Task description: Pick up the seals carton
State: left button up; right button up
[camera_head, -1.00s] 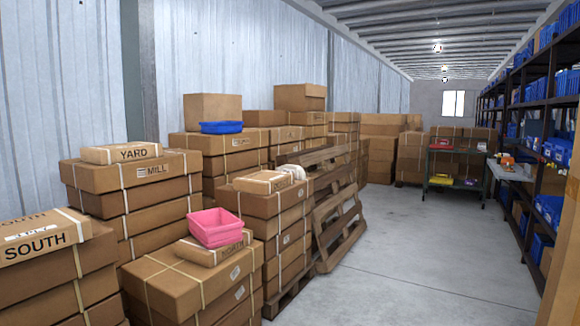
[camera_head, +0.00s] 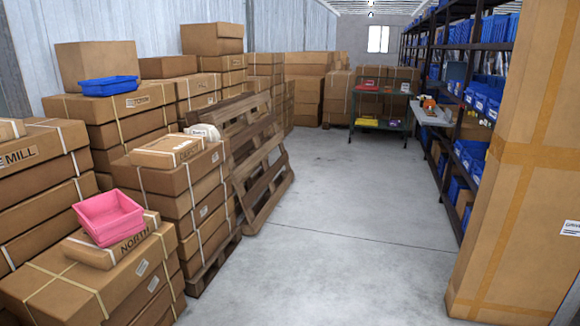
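No carton in the head view has a label that I can read as seals. A small flat carton (camera_head: 166,151) lies on a strapped stack left of centre; its label is too small to read. A carton marked NORTH (camera_head: 112,240) lies on the near left stack, with a pink bin (camera_head: 108,216) tilted on top of it. A large carton marked MILL (camera_head: 38,150) is at the left edge. Neither of my grippers is in view.
A blue bin (camera_head: 109,86) sits on a farther stack. Wooden pallets (camera_head: 262,165) lean beside the stacks. A tall taped carton (camera_head: 520,170) stands at right, before shelves of blue bins. A green cart (camera_head: 380,125) stands at the back. The middle floor (camera_head: 345,220) is clear.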

aim_at(212, 135)
jog(key=i+l+z, duration=0.15)
jog(key=i+z, duration=0.15)
jog(key=i, duration=2.15)
